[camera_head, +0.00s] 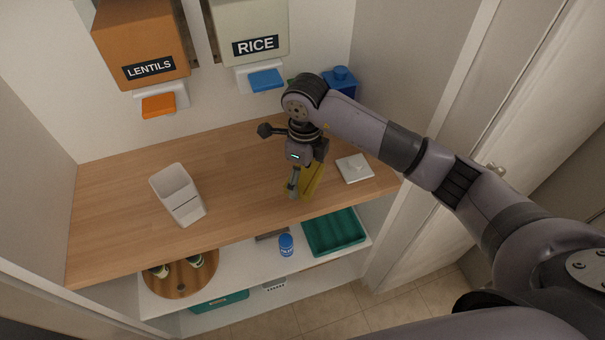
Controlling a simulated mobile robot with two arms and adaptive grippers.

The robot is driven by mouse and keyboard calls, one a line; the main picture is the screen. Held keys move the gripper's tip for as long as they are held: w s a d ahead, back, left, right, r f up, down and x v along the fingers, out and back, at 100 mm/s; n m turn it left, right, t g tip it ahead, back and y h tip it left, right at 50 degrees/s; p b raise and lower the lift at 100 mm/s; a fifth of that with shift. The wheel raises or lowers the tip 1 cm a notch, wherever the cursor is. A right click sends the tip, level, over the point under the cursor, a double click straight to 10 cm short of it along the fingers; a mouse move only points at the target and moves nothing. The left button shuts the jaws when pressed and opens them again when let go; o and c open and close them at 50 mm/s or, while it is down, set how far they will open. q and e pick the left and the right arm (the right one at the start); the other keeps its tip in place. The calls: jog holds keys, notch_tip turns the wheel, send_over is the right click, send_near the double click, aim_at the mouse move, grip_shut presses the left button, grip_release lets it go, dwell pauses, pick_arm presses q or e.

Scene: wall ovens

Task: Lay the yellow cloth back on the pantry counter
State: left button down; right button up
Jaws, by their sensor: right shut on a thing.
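The yellow cloth (313,181) hangs from my right gripper (294,190), partly hidden behind the gripper's fingers. My right gripper is shut on the cloth, pointing down over the front right part of the wooden pantry counter (240,170). The cloth's lower end is close to the counter's surface; I cannot tell whether it touches. My left gripper is not in view.
A white container (178,194) stands at the counter's left, and a white square lid (355,168) lies at its right. A blue container (342,80) is behind my arm. Lentils (140,45) and rice (250,30) dispensers hang on the wall. A green tray (333,232) sits below.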

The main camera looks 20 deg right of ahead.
aim_at(303, 171)
jog(key=shift+w, duration=0.6)
notch_tip(303, 171, down, 3)
jog(key=shift+p, duration=0.95)
jog(key=shift+f, duration=0.2)
jog(key=shift+f, duration=0.1)
jog(key=shift+w+f+b, duration=0.1)
jog(key=shift+f+b, duration=0.1)
jog(key=shift+b, duration=0.1)
jog(key=o, duration=1)
jog(key=shift+r, duration=0.1)
jog(key=shift+o, duration=0.2)
